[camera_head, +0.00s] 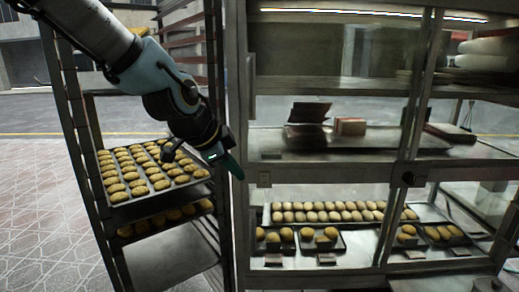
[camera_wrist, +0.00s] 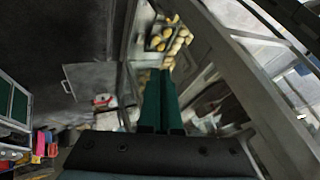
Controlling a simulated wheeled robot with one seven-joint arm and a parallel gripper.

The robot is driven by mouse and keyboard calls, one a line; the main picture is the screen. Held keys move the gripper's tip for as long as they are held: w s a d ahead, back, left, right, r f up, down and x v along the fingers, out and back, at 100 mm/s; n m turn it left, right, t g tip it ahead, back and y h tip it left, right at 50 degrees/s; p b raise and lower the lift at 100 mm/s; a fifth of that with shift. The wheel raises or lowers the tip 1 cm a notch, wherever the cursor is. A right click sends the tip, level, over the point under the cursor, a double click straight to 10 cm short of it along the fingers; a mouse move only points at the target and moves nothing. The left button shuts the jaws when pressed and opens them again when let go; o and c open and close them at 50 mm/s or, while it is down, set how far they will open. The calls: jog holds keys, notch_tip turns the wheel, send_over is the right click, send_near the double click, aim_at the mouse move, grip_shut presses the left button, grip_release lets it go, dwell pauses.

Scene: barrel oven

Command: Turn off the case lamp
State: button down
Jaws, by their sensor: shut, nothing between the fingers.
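The case lamp (camera_head: 340,11) is a bright strip along the top inside the glass display case, and it is lit. A small pale plate (camera_head: 264,179), possibly a switch, sits on the case's front frame at the lower left. My gripper (camera_head: 238,172) points down and right, just left of that plate; I cannot tell whether it touches the frame. Its green fingers are shut and empty, and show side by side in the wrist view (camera_wrist: 161,95). The plate is not clearly visible in the wrist view.
A tall metal rack (camera_head: 75,130) with trays of buns stands left of the case. The display case holds trays of buns (camera_head: 325,212) on its lower shelf and boxes above. Open tiled floor lies at far left.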

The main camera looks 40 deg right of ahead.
aim_at(260, 174)
jog(key=shift+s+d+r+m, duration=0.15)
jog(key=shift+s+d+r, duration=0.1)
jog(key=shift+r, duration=0.2)
jog(key=shift+s+d+r+m, duration=0.15)
jog(key=shift+d+r, duration=0.1)
jog(key=shift+r, duration=0.2)
jog(key=shift+f, duration=0.15)
jog(key=w+d+f+b, duration=0.1)
jog(key=d+f, duration=0.1)
jog(key=w+d+f+b, duration=0.1)
jog(key=d+f, duration=0.1)
jog(key=d, duration=0.1)
jog(key=w+d+f+b, duration=0.1)
jog(key=d+f, duration=0.2)
jog(key=shift+w, duration=0.25)
jog(key=shift+w+d, duration=0.35)
jog(key=shift+w, duration=0.1)
